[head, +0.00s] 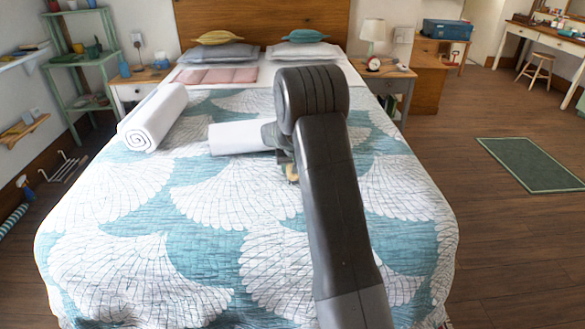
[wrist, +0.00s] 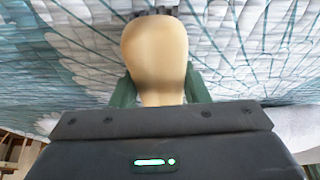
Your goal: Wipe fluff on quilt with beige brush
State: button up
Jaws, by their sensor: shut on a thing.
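The beige brush (wrist: 155,50) fills the top middle of the wrist view, its rounded handle between the green fingers of my gripper (wrist: 158,90). My gripper is shut on it. Dark bristles (wrist: 155,11) show just beyond the brush's far end; whether they touch the cloth is hard to tell. In the head view a small part of the brush (head: 292,173) shows over the middle of the bed, beside my arm, which hides most of the gripper. The quilt (head: 130,190), teal with white fan shapes, covers the bed. I cannot make out any fluff on it.
A rolled white towel (head: 155,117) lies on the quilt's left side. A folded pink cloth (head: 212,76) and pillows (head: 215,52) are at the head end. Nightstands flank the bed. Open floor (head: 500,235) lies to the right, with a green rug (head: 532,164).

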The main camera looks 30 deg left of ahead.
jog(key=shift+r+p, duration=1.8)
jog(key=shift+r, duration=1.2)
jog(key=shift+r+p, duration=0.95)
jog(key=shift+r, duration=0.5)
